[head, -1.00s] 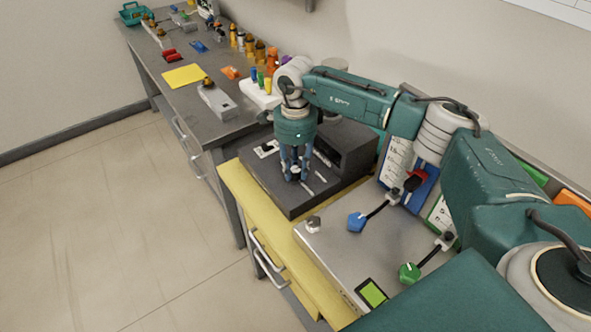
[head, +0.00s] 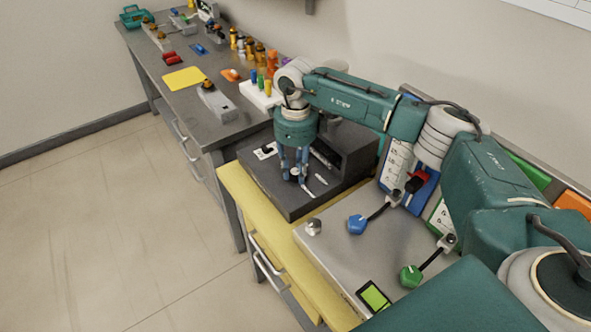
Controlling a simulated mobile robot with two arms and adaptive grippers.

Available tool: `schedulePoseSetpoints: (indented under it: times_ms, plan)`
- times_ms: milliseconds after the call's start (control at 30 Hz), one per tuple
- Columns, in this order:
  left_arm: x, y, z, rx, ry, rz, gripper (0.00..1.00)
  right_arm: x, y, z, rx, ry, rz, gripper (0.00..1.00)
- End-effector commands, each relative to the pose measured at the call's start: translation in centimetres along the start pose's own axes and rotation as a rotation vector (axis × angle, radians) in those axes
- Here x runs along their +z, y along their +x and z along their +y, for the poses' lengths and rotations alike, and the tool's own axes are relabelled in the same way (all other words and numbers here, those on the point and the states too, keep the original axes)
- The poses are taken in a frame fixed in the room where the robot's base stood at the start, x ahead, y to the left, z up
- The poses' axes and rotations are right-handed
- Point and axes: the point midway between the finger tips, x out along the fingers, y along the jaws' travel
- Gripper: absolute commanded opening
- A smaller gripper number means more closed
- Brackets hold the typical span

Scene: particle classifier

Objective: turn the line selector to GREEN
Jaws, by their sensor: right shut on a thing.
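The line selector (head: 295,171) is a small pale knob on top of the dark grey box (head: 290,206). My right gripper (head: 298,180) points straight down over it, and its blue fingers are shut on the knob. The fingers hide most of the knob, so I cannot tell which way it points. White marks lie on the box top beside the fingers. My left gripper is not in view.
A grey panel (head: 330,262) to the right carries a blue knob (head: 357,224), a green knob (head: 410,276) and a small green screen (head: 373,296). A bench (head: 218,110) with several small items stands at the back left.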

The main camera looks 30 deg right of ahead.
Motion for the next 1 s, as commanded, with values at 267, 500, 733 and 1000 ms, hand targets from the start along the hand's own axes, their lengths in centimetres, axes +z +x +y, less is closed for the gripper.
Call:
schedulePoseSetpoints:
  times_ms: [267, 500, 733, 1000]
  plan:
    - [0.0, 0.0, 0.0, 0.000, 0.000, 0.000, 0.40, 0.0, -0.2, -0.2, -0.005, 0.002, -0.003, 0.00]
    - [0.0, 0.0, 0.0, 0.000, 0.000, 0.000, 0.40, 0.0, -0.1, -0.1, -0.003, 0.000, -0.002, 0.45]
    - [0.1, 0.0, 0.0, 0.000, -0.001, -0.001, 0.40, 0.1, -0.6, -0.1, -0.002, -0.001, -0.003, 0.45]
    - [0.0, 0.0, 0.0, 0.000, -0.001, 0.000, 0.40, 0.1, -5.5, -0.2, -0.005, 0.000, -0.006, 0.45]
